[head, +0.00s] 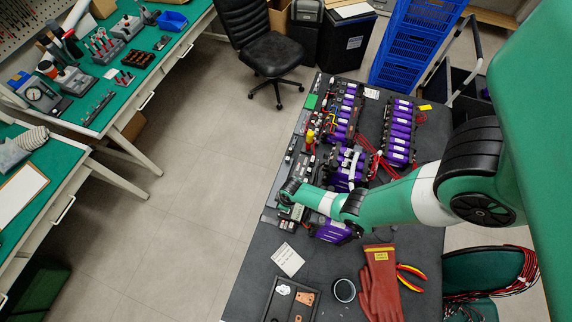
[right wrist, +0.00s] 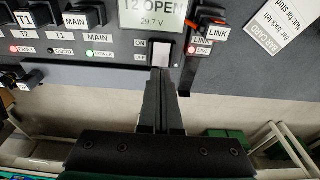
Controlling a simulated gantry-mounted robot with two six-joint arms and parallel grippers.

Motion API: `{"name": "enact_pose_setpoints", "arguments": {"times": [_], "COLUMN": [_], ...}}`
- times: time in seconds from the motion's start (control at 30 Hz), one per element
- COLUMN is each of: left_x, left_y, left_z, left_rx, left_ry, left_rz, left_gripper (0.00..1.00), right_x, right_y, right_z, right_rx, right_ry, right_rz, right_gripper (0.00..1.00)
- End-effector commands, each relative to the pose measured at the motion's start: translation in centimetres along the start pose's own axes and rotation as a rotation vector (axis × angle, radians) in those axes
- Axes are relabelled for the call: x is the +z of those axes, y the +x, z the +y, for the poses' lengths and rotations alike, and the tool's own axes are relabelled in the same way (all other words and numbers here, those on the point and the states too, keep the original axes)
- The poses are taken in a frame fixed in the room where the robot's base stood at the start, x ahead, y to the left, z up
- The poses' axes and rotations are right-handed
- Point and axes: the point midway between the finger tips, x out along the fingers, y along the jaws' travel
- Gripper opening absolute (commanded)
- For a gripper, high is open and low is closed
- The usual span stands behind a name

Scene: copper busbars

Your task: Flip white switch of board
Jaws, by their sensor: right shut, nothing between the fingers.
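The white switch (right wrist: 161,54) is on the dark board (right wrist: 120,52) in the right wrist view, with ON and OFF printed to its left. My right gripper (right wrist: 161,76) is shut and empty, its fingertips right at the lower end of the switch. I cannot tell if they touch. In the head view my right arm reaches from the right to the board at the table's left edge, where the switch is too small to make out. My left gripper is in no view.
A display (right wrist: 152,14) above the switch reads "T2 OPEN 29.7 V". Red gloves (head: 380,283) and purple modules (head: 400,135) lie on the table. Floor left of it is clear.

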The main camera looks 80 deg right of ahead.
Motion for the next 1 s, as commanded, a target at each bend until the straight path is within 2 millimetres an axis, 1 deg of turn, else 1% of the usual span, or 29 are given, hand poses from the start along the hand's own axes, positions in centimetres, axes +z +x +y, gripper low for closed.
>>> {"name": "enact_pose_setpoints", "arguments": {"times": [0.27, 1.0], "left_x": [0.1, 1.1], "left_y": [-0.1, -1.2], "left_z": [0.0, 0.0], "left_rx": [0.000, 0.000], "left_ry": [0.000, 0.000], "left_rz": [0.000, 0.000], "left_gripper": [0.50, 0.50], "right_x": [0.0, 0.2], "right_y": [0.1, 1.6], "right_z": [0.0, 0.0], "right_rx": [0.000, 0.000], "right_ry": [0.000, 0.000], "right_rz": [0.000, 0.000], "right_gripper": [0.00, 0.00]}}
